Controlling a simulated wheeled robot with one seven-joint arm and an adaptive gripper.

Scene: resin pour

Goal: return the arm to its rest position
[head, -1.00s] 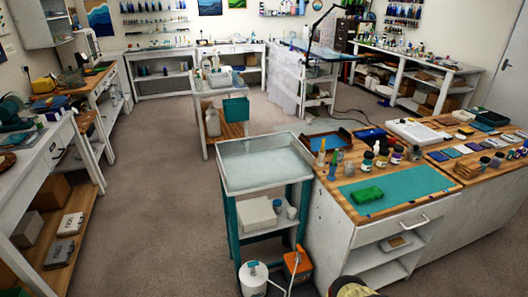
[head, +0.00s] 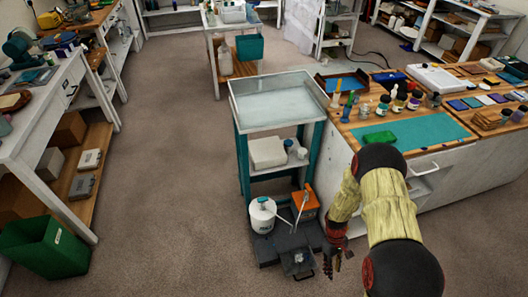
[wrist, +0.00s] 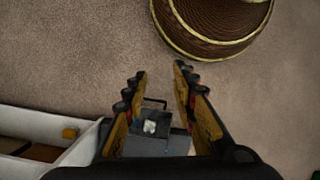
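My arm (head: 392,218), with pale yellow links and black joints, reaches in from the lower right in the head view. My gripper (head: 336,262) hangs low, pointing down, beside the white workbench and just right of the dark equipment on the floor. In the wrist view my gripper (wrist: 160,70) has its two yellow-and-black fingers spread apart, with nothing held between them. Carpet and a dark grey box (wrist: 155,142) show below and between the fingers.
The white workbench (head: 440,185) stands close to my arm. A teal-framed cart (head: 240,160) is left of it, with a white tank (head: 262,217) and an orange box (head: 304,204) at its foot. A green bin (head: 45,247) stands at left. Carpet (head: 170,200) is clear between.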

